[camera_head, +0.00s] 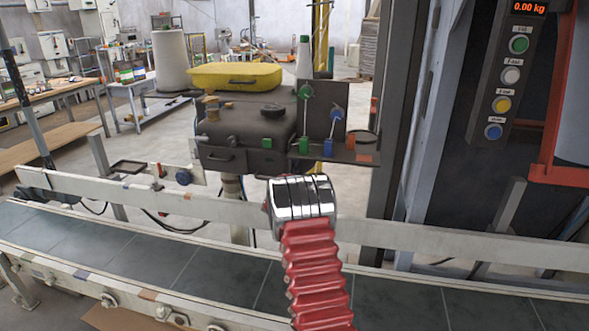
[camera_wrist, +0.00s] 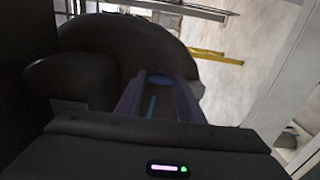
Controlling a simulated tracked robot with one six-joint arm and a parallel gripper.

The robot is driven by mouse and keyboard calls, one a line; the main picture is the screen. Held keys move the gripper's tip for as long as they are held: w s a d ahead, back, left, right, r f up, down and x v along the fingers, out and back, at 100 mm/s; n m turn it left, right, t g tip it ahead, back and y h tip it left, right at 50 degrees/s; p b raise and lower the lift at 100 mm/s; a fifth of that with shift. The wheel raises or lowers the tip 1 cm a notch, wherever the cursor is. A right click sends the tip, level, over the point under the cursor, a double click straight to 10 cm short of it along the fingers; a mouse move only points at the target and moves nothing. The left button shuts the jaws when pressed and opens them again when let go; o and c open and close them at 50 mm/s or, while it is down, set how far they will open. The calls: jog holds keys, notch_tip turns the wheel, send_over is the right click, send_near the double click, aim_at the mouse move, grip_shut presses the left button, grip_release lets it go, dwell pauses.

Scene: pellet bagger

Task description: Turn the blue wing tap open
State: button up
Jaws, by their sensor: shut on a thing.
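In the wrist view my gripper (camera_wrist: 158,92) has its two purple-grey fingers closed around a blue piece, the blue wing tap (camera_wrist: 158,80). A blue oval shows between the fingertips, with a thin blue strip below it. The tap's turn angle cannot be made out. In the head view my red bellows arm and chrome wrist reach up from the bottom middle toward the front of the dark machine. There my fingers and the held tap are hidden behind the wrist.
A dark machine (camera_head: 240,125) with a yellow case (camera_head: 234,77) on top stands behind a pale rail (camera_head: 400,232). Right of it are a green lever (camera_head: 305,93) and a blue lever (camera_head: 337,113). A grey conveyor (camera_head: 190,265) crosses the front. A button panel (camera_head: 505,75) is far right.

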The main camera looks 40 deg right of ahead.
dwell(0.4)
jog(key=o, duration=1.1)
jog(key=shift+f, duration=0.1)
jog(key=shift+c, duration=0.2)
jog(key=shift+a, duration=0.1)
jog(key=v, duration=1.3)
jog(key=shift+s+a, duration=0.15)
jog(key=shift+a, duration=0.1)
